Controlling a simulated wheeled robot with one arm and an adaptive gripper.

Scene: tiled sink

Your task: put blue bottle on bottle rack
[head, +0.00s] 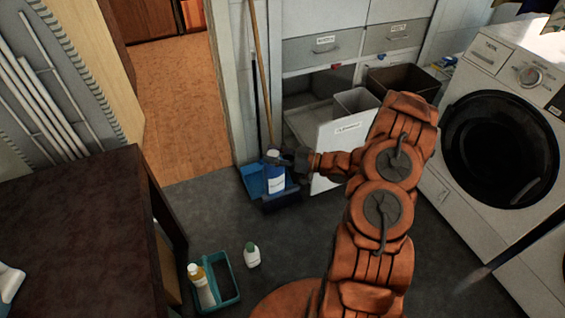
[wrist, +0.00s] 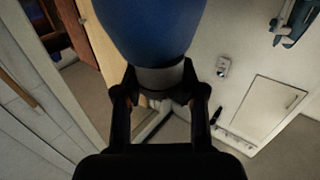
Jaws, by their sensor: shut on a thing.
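The blue bottle (head: 276,180), with a white label, is held upright at the end of my arm, in front of a blue dustpan. In the wrist view, the blue bottle (wrist: 150,28) fills the top centre, with a grey band at its lower end. My gripper (head: 293,160) is shut on it; in the wrist view the fingers of my gripper (wrist: 160,80) are either side of the grey band. A teal open rack (head: 229,299), likely the bottle rack, stands on the floor at the lower left.
A dark cabinet (head: 80,230) is at left. A blue dustpan (head: 252,181) and broom stand behind the held bottle. An open drawer front (head: 340,140) and washing machine (head: 497,140) are at right.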

